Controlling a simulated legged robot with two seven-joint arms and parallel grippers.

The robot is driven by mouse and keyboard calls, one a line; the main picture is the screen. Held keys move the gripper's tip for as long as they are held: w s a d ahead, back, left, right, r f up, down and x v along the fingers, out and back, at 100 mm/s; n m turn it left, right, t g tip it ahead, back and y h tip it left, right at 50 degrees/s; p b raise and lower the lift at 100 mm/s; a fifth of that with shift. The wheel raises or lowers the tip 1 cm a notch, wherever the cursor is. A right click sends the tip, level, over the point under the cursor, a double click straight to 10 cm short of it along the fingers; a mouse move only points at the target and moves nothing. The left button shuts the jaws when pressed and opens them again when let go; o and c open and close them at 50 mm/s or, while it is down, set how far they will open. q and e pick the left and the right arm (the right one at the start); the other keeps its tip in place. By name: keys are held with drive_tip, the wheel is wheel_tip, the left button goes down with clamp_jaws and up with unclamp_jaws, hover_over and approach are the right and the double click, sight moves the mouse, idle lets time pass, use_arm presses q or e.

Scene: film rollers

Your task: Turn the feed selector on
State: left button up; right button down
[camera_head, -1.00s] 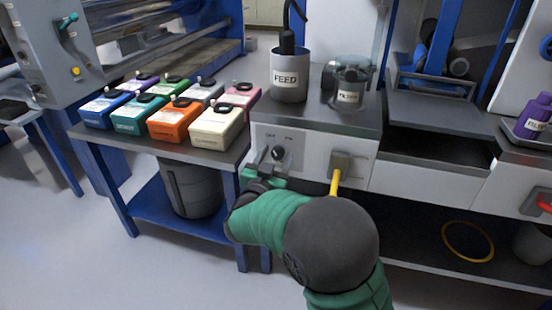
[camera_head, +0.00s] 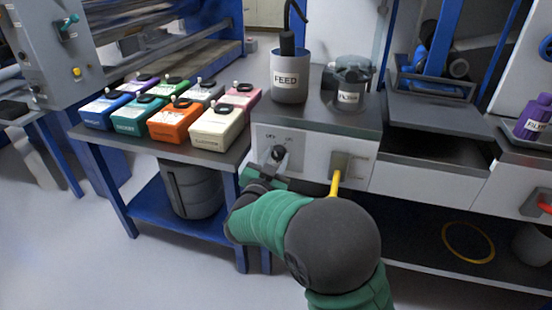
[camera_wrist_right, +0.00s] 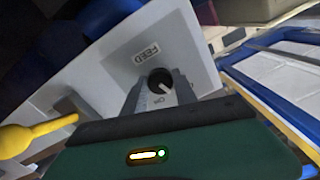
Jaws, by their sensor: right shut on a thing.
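The feed selector (camera_head: 278,153) is a small dark round knob with a light pointer mark. It sits on the pale front panel of the feed cabinet (camera_head: 312,146), with small markings above it. In the right wrist view the knob (camera_wrist_right: 160,82) sits between my fingertips, near a FEED label (camera_wrist_right: 146,52) and an ON mark. My right gripper (camera_head: 276,164) reaches the panel from below and is shut on the knob; its fingers also show in the right wrist view (camera_wrist_right: 159,90). My left gripper is not in view.
A FEED canister (camera_head: 289,80) and a clear-looking jar (camera_head: 351,82) stand on top. Several coloured boxes (camera_head: 216,129) sit on the bench at left.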

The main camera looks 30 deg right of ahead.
drive_tip(key=m+b, duration=0.1)
drive_tip(key=m, duration=0.3)
drive_tip(key=shift+f, duration=0.1)
drive_tip(key=m+b, duration=0.3)
drive_tip(key=m, duration=0.3)
idle(0.4)
drive_tip(key=c, duration=1)
unclamp_jaws()
